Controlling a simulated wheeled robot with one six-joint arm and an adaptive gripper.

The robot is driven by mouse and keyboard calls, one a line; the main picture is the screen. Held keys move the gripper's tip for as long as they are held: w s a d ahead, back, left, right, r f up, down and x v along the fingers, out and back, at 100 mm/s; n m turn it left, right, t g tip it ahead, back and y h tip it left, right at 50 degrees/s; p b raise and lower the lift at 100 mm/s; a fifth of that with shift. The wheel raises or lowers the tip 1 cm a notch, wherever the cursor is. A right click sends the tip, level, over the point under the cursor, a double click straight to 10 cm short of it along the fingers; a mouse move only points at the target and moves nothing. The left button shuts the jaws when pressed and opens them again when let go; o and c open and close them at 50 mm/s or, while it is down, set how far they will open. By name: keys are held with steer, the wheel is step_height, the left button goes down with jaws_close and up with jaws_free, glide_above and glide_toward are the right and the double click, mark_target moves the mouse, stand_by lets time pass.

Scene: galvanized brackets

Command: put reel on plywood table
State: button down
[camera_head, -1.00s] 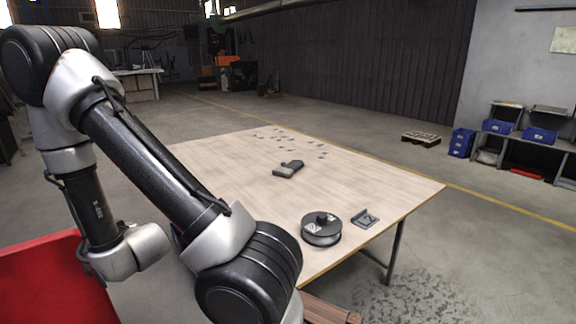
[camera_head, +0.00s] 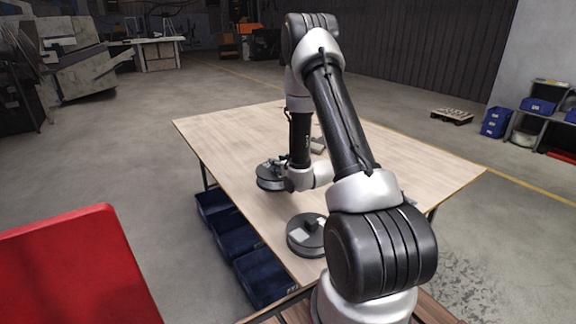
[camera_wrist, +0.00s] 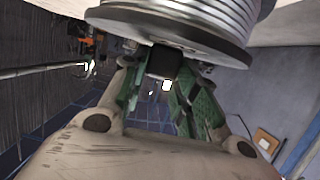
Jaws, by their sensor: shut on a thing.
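The reel (camera_head: 268,180) is a dark flanged disc at the left edge of the plywood table (camera_head: 235,132) in the head view. In the wrist view the reel (camera_wrist: 195,22) fills the top, with silvery windings between dark flanges. My gripper (camera_wrist: 165,68) is shut on the black block at the reel's hub. In the head view my gripper (camera_head: 283,162) is small and partly hidden by my wrist. The held reel is over the tabletop or on it; I cannot tell whether it touches.
A second, similar reel (camera_head: 302,236) lies on the table's near side, partly behind my arm. A dark object (camera_head: 318,145) is mostly hidden behind my arm. Blue bins (camera_head: 262,275) stand below the table's left edge. The left rear tabletop is clear.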

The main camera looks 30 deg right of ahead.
mark_target(279, 178)
steer(key=shift+a+f, duration=0.15)
steer(key=shift+f, duration=3)
steer(key=c, duration=1.1)
jaws_free()
steer(key=shift+f, duration=0.15)
